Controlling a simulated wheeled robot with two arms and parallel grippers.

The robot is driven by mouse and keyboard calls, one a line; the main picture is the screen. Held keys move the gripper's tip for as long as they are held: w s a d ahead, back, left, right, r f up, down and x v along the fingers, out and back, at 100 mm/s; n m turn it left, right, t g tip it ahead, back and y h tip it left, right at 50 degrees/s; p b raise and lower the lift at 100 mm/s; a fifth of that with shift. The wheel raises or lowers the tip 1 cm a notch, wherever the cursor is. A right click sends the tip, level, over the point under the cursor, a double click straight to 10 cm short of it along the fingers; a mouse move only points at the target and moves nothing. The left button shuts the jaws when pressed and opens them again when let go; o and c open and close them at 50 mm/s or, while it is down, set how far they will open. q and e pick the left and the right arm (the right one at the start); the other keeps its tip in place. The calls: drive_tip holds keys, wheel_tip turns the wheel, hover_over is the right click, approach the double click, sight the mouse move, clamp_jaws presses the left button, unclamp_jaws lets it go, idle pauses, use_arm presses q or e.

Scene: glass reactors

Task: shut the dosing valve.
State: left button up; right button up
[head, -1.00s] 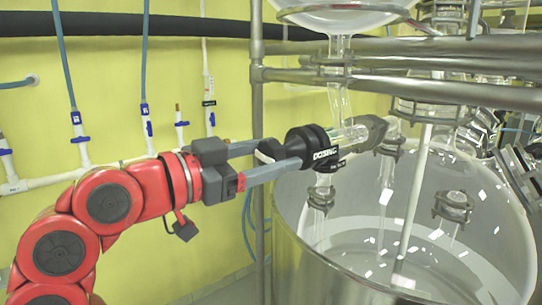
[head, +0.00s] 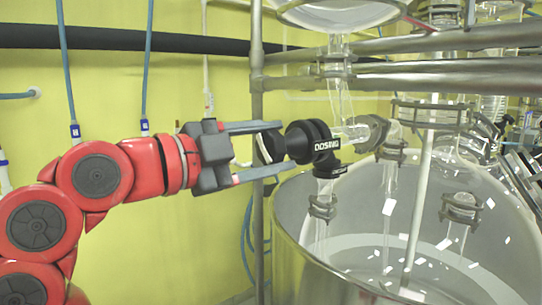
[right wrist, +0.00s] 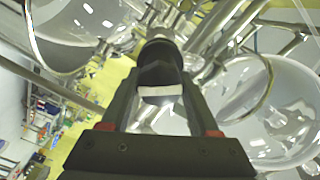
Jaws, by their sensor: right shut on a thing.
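The dosing valve (head: 308,143) is a black body with a "DOSING" label, joined to clear glass tubing above the big glass vessel in the head view. Its black handle end (head: 269,146) points left. My right gripper (head: 287,146) is shut on this handle, one finger above and one below. In the right wrist view, the black handle with a white band (right wrist: 160,92) sits between the two dark fingers of my right gripper (right wrist: 161,98). The inside of the valve is hidden, so I cannot tell whether it is open or shut. My left gripper is not in view.
The big glass vessel (head: 286,240) stands below and right of the valve. Metal rails (head: 400,82) run above it, and a vertical post (head: 257,215) stands close to my gripper's fingers. Blue hoses and a black pipe (head: 120,37) line the yellow wall behind.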

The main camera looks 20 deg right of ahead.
drive_tip(key=m+b, duration=0.1)
drive_tip(key=m, duration=0.3)
drive_tip(key=shift+f+m+b, duration=0.15)
drive_tip(key=shift+m+b, duration=0.15)
drive_tip(key=shift+b, duration=0.1)
drive_tip(key=m+b, duration=0.2)
drive_tip(key=m, duration=0.3)
drive_tip(key=shift+m, duration=0.3)
drive_tip(key=o, duration=1.4)
drive_tip(key=shift+a, duration=0.1)
